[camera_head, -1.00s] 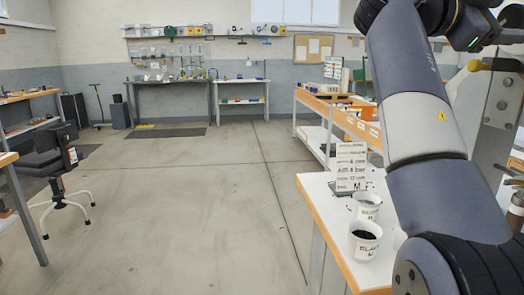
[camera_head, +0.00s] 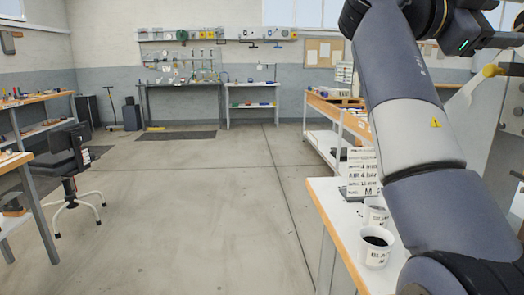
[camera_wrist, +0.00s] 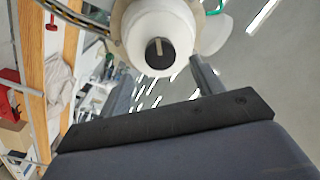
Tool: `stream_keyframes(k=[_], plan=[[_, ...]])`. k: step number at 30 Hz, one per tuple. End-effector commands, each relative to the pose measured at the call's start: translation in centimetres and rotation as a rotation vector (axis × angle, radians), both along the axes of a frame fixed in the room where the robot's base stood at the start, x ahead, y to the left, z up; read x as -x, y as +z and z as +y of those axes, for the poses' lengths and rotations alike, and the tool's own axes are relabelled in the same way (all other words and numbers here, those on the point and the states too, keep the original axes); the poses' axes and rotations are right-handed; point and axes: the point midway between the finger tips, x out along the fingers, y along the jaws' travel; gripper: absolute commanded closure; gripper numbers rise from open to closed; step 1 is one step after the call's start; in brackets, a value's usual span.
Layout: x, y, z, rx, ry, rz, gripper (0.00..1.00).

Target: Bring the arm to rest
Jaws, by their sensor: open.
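My arm fills the right side of the head view, its upper links raised and its wrist joints at the top right corner. My gripper (camera_wrist: 163,84) shows only in the wrist view. Its two grey fingers stand apart with a gap between them, and I see nothing held. Beyond the fingers is a white rounded part with a black centre (camera_wrist: 160,52); I cannot tell what it belongs to or whether it is touched. The gripper is out of the head view.
A white table (camera_head: 350,238) with orange edging stands at the lower right beside my arm. It carries two labelled cups, one with dark contents (camera_head: 376,250), and a sign board (camera_head: 362,178). A chair (camera_head: 70,165) stands left. The middle floor is clear.

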Motion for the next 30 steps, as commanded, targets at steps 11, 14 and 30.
stream_keyframes(k=[11, 14, 30], plan=[[-0.4, 0.3, -6.1, 0.001, -0.006, -0.001, 0.37], [-0.5, 0.5, -5.9, 0.009, 0.001, 0.098, 0.37], [-0.6, 0.6, -5.9, 0.051, 0.001, 0.644, 0.37]])
